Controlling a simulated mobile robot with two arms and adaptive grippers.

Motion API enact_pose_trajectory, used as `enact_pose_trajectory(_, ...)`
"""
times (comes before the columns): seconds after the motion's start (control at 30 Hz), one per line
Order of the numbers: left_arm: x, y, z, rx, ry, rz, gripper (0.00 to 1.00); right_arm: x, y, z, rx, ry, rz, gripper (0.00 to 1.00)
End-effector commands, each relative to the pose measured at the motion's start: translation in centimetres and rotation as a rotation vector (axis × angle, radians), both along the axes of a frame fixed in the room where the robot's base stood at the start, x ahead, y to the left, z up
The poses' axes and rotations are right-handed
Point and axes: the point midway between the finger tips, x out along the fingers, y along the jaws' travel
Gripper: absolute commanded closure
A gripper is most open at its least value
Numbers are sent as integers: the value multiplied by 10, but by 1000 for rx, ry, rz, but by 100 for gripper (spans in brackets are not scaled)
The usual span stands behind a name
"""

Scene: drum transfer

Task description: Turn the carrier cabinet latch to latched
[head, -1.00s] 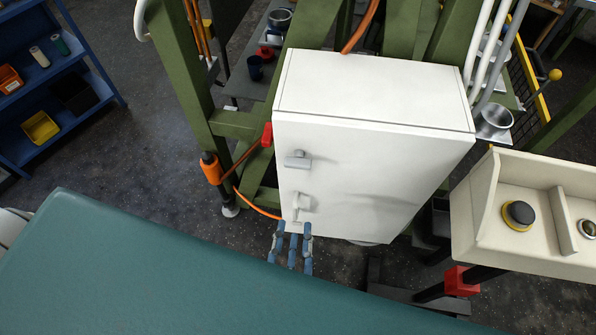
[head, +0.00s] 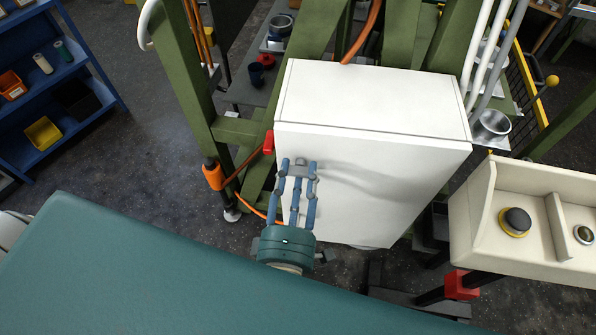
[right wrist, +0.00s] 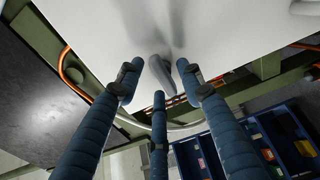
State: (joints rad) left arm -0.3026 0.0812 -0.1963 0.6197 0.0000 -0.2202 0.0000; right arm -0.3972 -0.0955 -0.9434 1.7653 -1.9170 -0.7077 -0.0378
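The white carrier cabinet (head: 385,190) hangs in the green frame with its door facing me. In the right wrist view a grey latch handle (right wrist: 160,72) stands out from the white door, tilted, between the fingertips of my right gripper (right wrist: 157,80). That gripper's blue fingers are spread, and I see no finger closed on the handle. In the head view my right gripper (head: 299,170) reaches up along the left part of the door and covers most of the door fittings. A pale fitting (right wrist: 305,6) shows at the wrist view's top edge. My left gripper is not in view.
A beige control box (head: 530,215) with a black-and-yellow button stands right of the cabinet. A red clip (head: 268,142) and an orange cable lie at the cabinet's left edge. A blue shelf (head: 85,120) stands at far left. Open floor lies between shelf and frame.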

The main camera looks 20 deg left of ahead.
Motion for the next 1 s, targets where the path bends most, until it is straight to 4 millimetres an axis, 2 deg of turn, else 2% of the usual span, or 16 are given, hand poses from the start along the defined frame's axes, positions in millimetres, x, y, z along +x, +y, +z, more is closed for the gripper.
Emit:
enact_pose_trajectory(0.3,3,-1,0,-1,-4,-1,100,3,1,0,1,1,0,62)
enact_pose_trajectory(0.5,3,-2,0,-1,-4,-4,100,3,1,0,1,0,0,100)
enact_pose_trajectory(0.77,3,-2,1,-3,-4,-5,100,3,1,1,-14,-3,0,100)
enact_pose_trajectory(1.0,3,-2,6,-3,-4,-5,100,3,1,2,-110,-22,0,100)
